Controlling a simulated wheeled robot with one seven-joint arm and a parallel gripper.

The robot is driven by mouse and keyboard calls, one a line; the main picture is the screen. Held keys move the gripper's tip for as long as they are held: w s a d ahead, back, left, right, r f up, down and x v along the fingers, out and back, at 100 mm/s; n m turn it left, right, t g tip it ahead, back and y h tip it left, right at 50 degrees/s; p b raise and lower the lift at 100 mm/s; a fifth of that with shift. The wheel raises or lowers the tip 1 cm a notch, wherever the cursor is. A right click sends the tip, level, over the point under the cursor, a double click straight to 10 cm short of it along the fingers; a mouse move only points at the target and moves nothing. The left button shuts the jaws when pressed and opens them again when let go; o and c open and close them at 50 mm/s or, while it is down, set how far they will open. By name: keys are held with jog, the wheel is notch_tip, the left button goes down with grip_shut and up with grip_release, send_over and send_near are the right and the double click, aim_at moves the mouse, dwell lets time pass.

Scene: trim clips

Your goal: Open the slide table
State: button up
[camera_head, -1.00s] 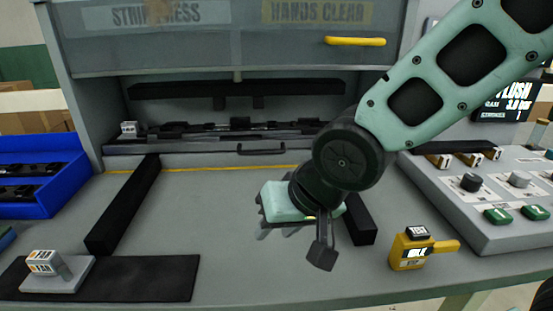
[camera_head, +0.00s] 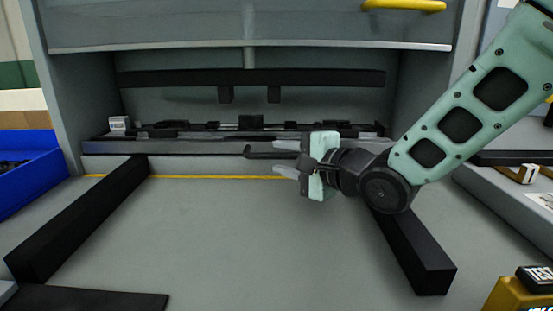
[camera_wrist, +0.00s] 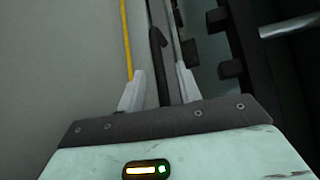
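The slide table (camera_head: 215,147) sits inside the press under the raised guard, with black fixture parts and a small white block (camera_head: 119,124) on top. Its black bar handle (camera_head: 262,154) is on the front edge, and its right part is hidden by my gripper. My gripper (camera_head: 279,158) comes in from the right with its two grey fingers pointing left, one above and one below the handle. In the wrist view the handle (camera_wrist: 158,50) runs between the spread fingers, with visible gaps to them. The gripper is open.
Black rails (camera_head: 85,215) and (camera_head: 415,240) flank the clear bench top in front of the slide. A yellow line (camera_head: 210,177) crosses the bench. The guard (camera_head: 250,25) with its yellow handle hangs above. A blue bin (camera_head: 30,165) is at left, a yellow tester (camera_head: 520,295) at lower right.

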aim_at(278, 157)
jog(key=shift+x, duration=1.5)
grip_shut()
jog(key=shift+s, duration=0.15)
